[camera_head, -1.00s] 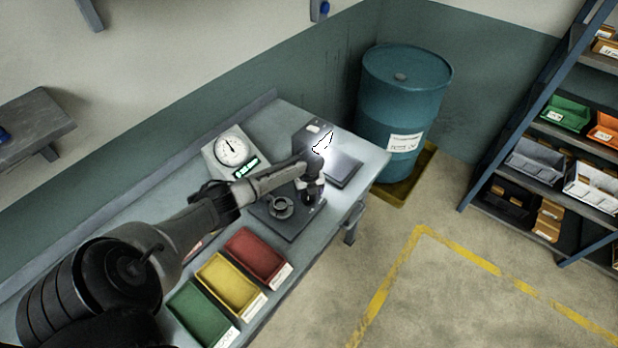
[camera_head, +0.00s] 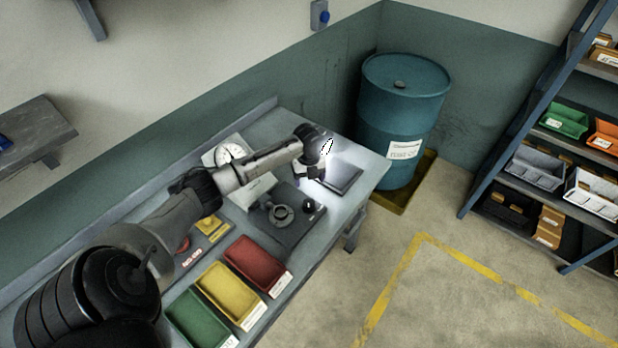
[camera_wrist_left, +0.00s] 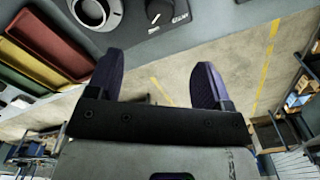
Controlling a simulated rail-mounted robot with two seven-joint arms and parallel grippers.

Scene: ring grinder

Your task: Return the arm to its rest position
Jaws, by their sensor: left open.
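My left arm comes in from the left over the workbench. My left gripper (camera_head: 312,172) is small and partly hidden by its own wrist in the head view. It hangs above the bench between the ring station (camera_head: 283,214) and the dark flat plate (camera_head: 341,178). In the left wrist view my left gripper (camera_wrist_left: 158,85) shows two dark fingers set well apart, with nothing between them. The ring station also shows at the top of the left wrist view (camera_wrist_left: 95,12). My right gripper is not in either view.
Red (camera_head: 257,262), yellow (camera_head: 231,291) and green (camera_head: 199,319) trays line the bench's front edge. A dial gauge (camera_head: 230,152) stands behind the arm. A teal drum (camera_head: 403,110) stands past the bench end. A shelf rack (camera_head: 560,150) is at right. The floor in front is clear.

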